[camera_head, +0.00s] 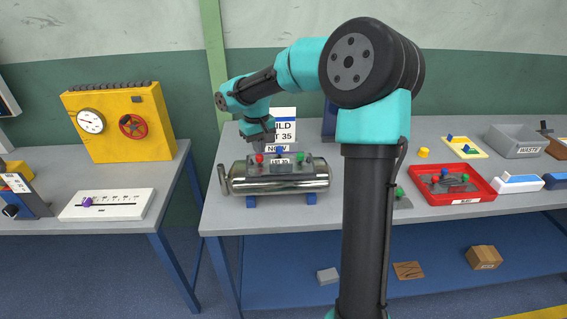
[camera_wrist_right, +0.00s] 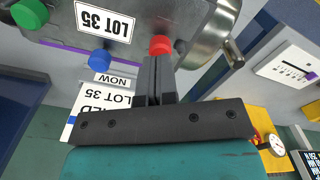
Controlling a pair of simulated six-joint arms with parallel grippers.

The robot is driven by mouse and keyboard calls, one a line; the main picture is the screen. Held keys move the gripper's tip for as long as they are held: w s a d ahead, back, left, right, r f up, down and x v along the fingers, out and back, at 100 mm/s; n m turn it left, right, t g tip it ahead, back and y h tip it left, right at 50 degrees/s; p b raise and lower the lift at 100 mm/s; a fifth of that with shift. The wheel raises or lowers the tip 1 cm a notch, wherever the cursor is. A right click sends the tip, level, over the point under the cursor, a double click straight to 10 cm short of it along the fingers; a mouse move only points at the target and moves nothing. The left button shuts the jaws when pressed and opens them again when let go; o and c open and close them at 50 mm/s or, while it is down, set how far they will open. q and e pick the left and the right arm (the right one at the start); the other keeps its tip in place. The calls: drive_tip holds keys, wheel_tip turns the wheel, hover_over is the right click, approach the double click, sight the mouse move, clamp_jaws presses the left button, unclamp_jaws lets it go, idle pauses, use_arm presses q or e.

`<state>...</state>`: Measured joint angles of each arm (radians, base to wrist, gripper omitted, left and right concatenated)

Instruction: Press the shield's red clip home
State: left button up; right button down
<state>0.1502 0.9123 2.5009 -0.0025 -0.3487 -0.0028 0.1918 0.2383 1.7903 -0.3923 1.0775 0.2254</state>
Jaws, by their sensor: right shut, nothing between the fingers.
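The red clip (camera_head: 259,158) stands at the left end of the shield (camera_head: 285,166), a grey plate on top of a shiny metal cylinder (camera_head: 275,182). In the right wrist view the red clip (camera_wrist_right: 160,44) shows just beyond my right fingertips. My right gripper (camera_head: 261,146) is shut and empty, pointing down right above the red clip; its shut fingers (camera_wrist_right: 157,62) also show in the wrist view. I cannot tell whether they touch the clip. A blue clip (camera_wrist_right: 100,60) and a green clip (camera_wrist_right: 29,13) also sit on the shield. My left gripper is not in view.
A white sign (camera_head: 284,128) stands behind the cylinder. A red tray (camera_head: 483,187) with parts, a yellow tray (camera_head: 464,148) and a grey waste bin (camera_head: 516,142) are on the right. A yellow gauge box (camera_head: 120,122) stands on the left table.

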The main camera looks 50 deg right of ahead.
drive_tip(key=shift+f, duration=1.05)
idle(0.4)
drive_tip(key=c, duration=1.2)
unclamp_jaws()
drive_tip(key=shift+o, duration=0.2)
drive_tip(key=shift+r, duration=0.15)
drive_tip(key=shift+r, duration=2.9)
